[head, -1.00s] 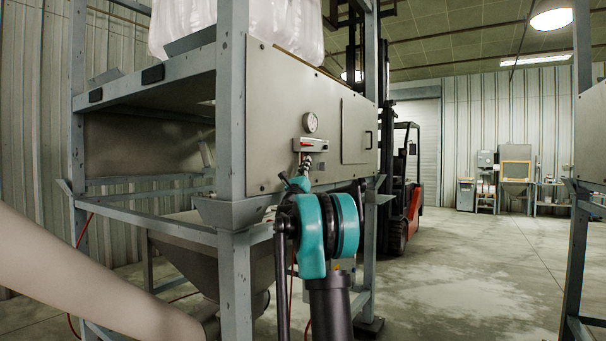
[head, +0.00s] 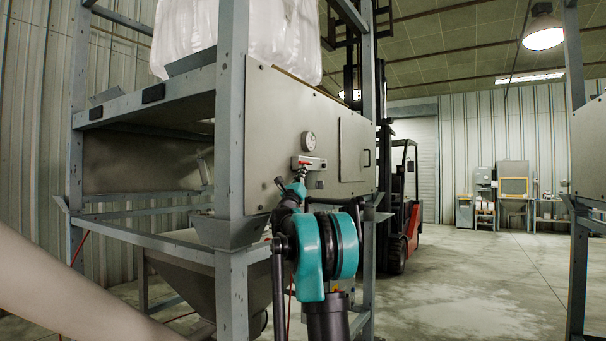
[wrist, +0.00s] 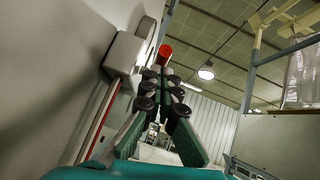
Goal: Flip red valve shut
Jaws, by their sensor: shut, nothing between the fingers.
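The red valve (head: 304,163) is a small red part at a pale block (head: 316,162) on the steel panel, below a round gauge. In the wrist view a red round end (wrist: 165,51) shows beside the pale block (wrist: 124,54). My gripper (head: 301,175) is just below the valve in the head view, pointing up at it. In the wrist view its dark fingers (wrist: 163,74) are together and empty, with the tips close to the red end. I cannot tell whether they touch. The valve's lever angle is too small to read.
The steel panel (head: 270,135) stands close beside the gripper, with the gauge (head: 309,140) and a hatch (head: 354,150). A grey frame post (head: 231,110) stands left of my arm. A red forklift (head: 398,220) is behind. The floor to the right is open.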

